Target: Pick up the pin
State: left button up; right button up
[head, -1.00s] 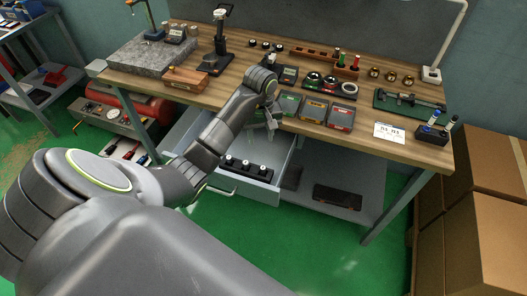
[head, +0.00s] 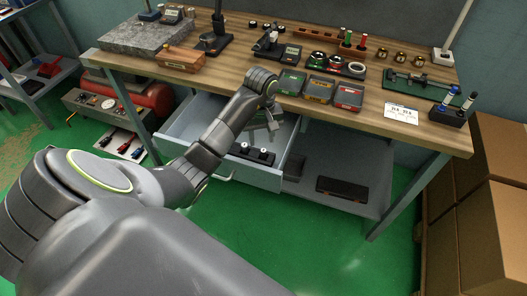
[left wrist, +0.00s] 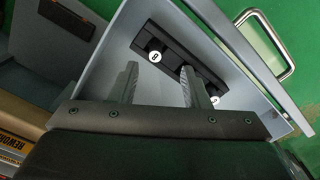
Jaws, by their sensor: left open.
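A black holder (head: 262,158) lies in the open drawer, with white-topped round pins (head: 264,150) standing in it. In the left wrist view the holder (left wrist: 180,56) shows beyond the fingers. One pin's white top (left wrist: 155,57), marked with a dark figure, shows between the fingers; another (left wrist: 215,100) is partly hidden by the right-hand finger. My left gripper (head: 273,126) is over the drawer, above the holder. Its fingers (left wrist: 159,72) are open with nothing held between them. My left arm hides part of the holder in the head view. My right gripper is out of view.
The drawer (head: 176,124) is pulled out below the wooden bench top (head: 240,60). Coloured cases (head: 318,89) sit near the bench's front edge, close to my wrist. A drawer handle (left wrist: 269,38) sticks out at the front. Cardboard boxes (head: 500,190) stand at the right.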

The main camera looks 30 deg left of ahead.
aim_at(263, 150)
pick_arm(q)
jog(key=shift+w+f+b, duration=0.15)
jog(key=shift+f+b, duration=1.15)
jog(key=shift+f, duration=0.45)
jog(key=shift+w+d+f+p, duration=0.1)
jog(key=shift+w+f+p, duration=0.05)
jog(key=shift+f+p, duration=0.15)
jog(key=shift+w+f+p, duration=0.1)
jog(key=shift+f+p, duration=0.2)
jog(key=shift+f, duration=1.2)
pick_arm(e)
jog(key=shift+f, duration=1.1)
pick_arm(q)
grip_shut()
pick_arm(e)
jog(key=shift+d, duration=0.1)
